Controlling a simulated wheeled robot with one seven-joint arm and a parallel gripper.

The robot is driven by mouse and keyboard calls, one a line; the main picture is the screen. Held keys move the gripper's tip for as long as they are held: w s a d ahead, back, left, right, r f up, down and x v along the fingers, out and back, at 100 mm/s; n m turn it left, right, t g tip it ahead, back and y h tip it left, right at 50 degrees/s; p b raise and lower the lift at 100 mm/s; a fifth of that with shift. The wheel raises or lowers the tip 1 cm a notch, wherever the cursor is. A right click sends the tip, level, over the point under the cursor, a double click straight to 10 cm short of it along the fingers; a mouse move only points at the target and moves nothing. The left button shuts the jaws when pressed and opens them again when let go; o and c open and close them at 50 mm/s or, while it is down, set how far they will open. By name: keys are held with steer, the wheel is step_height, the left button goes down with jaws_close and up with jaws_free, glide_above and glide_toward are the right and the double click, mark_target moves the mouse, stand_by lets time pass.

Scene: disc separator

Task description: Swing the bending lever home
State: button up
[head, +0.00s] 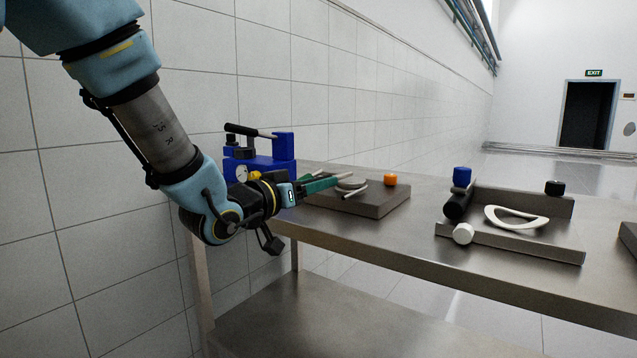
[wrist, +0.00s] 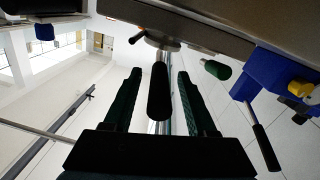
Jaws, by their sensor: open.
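The lever has a black grip (wrist: 159,92) on a grey round pivot (wrist: 163,43) in the wrist view. In the head view, a grey round part (head: 350,183) sits on a dark grey block (head: 382,203) at the table's far left; the black grip cannot be made out there. My gripper (head: 322,183) reaches the block's left side with green fingers. In the wrist view my gripper (wrist: 159,75) is open, one finger on each side of the grip. Gaps show on both sides, with no visible contact; how deep the grip lies between the fingers is unclear.
A blue device (head: 283,150) with a black handle stands behind my gripper, close to the wall. An orange knob (head: 390,179) is on the block's far side. Another fixture (head: 515,243) with a white ring (head: 516,217) stands right. Bare steel table (head: 410,245) lies between.

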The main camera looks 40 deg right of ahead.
steer(key=shift+d, duration=0.55)
steer(key=shift+w, duration=0.1)
jaws_close()
stand_by(1.0)
